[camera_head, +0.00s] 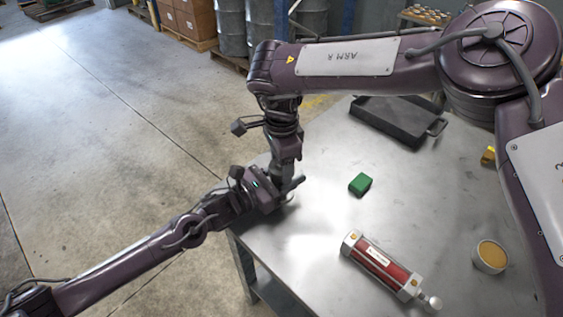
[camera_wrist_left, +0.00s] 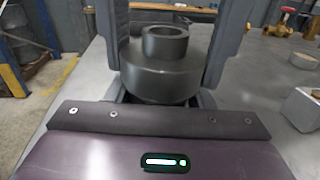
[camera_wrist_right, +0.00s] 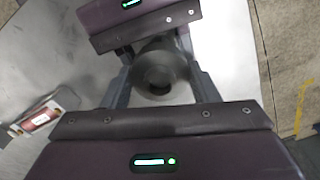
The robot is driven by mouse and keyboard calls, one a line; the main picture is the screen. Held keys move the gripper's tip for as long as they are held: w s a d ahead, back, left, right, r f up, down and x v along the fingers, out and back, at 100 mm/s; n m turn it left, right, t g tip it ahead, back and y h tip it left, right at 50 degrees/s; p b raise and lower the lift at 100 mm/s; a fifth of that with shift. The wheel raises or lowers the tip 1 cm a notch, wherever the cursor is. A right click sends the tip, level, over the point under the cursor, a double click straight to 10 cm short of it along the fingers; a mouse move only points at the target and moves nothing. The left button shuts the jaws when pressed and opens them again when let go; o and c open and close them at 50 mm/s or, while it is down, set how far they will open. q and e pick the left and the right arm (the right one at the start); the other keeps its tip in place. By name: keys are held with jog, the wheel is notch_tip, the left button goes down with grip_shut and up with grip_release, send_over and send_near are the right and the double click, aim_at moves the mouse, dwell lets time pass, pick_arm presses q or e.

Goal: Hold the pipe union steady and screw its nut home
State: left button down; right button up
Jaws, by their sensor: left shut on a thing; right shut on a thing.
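The pipe union is a dark grey stepped round fitting (camera_wrist_left: 160,75) between the fingers of my left gripper (camera_wrist_left: 165,40) in the left wrist view. It has a wide lower part and a narrower open collar on top. In the right wrist view its round open end (camera_wrist_right: 160,75) shows between the fingers of my right gripper (camera_wrist_right: 158,82), with the left gripper's body beyond. Both grippers are shut on the fitting and meet over the table's left corner in the head view. There the union is hidden by them. I cannot tell where nut and body meet.
On the metal table (camera_head: 310,235) lie a green block (camera_head: 360,184), a red cylinder with metal ends (camera_head: 382,262), a tan-topped round cup (camera_head: 490,257), a yellow fitting (camera_head: 488,155) and a dark tray (camera_head: 392,120). The table's left edge is close to the grippers.

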jog(key=m, duration=0.5)
jog(key=o, duration=1.1)
jog(key=shift+r, duration=2.25)
jog(key=shift+c, duration=0.3)
